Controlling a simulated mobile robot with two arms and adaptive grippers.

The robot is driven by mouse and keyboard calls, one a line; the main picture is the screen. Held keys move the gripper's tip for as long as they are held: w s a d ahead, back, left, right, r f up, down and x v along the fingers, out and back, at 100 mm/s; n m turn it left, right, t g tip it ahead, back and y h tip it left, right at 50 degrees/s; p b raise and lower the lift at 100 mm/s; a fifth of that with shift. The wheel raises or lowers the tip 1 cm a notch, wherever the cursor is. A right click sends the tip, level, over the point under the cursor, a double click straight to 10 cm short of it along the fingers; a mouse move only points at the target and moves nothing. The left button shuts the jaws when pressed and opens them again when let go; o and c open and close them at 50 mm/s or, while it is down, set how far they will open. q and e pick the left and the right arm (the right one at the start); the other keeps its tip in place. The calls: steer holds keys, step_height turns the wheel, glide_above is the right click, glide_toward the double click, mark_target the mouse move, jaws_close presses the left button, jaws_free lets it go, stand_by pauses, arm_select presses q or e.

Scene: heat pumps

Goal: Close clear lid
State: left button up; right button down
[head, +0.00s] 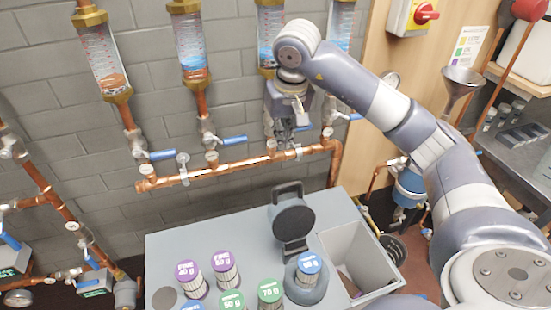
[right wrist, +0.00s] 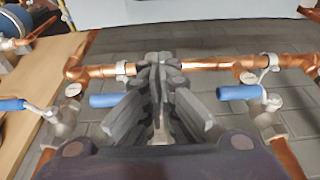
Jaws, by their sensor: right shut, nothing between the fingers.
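A round dark lid (head: 293,222) with a handle on top stands raised on a hinge bracket on the grey cabinet. A dark round holder (head: 303,295) in front of it holds a canister with a blue label (head: 309,264). I cannot make out a see-through lid; this raised round one looks dark. My right gripper (head: 284,135) is shut and empty, in front of the wall pipes, above and behind the lid. In the right wrist view the closed fingers (right wrist: 160,65) point toward the copper pipe. My left gripper is not in view.
The horizontal copper pipe (head: 235,164) with blue-handled valves (head: 234,140) runs close to my right gripper. Clear cylinders (head: 190,43) hang above it. Labelled canisters (head: 225,268) stand on the grey cabinet (head: 165,252). An open grey bin (head: 345,238) is at its right.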

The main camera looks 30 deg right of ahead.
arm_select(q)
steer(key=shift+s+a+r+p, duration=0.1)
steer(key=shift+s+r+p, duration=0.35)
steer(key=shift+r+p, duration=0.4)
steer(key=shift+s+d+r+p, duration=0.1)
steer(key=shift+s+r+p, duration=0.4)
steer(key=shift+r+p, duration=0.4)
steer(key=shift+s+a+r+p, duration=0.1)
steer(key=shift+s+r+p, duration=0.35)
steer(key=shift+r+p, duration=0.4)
arm_select(e)
step_height(320, 180, down, 9)
steer(key=s, duration=0.2)
steer(key=shift+s, duration=0.15)
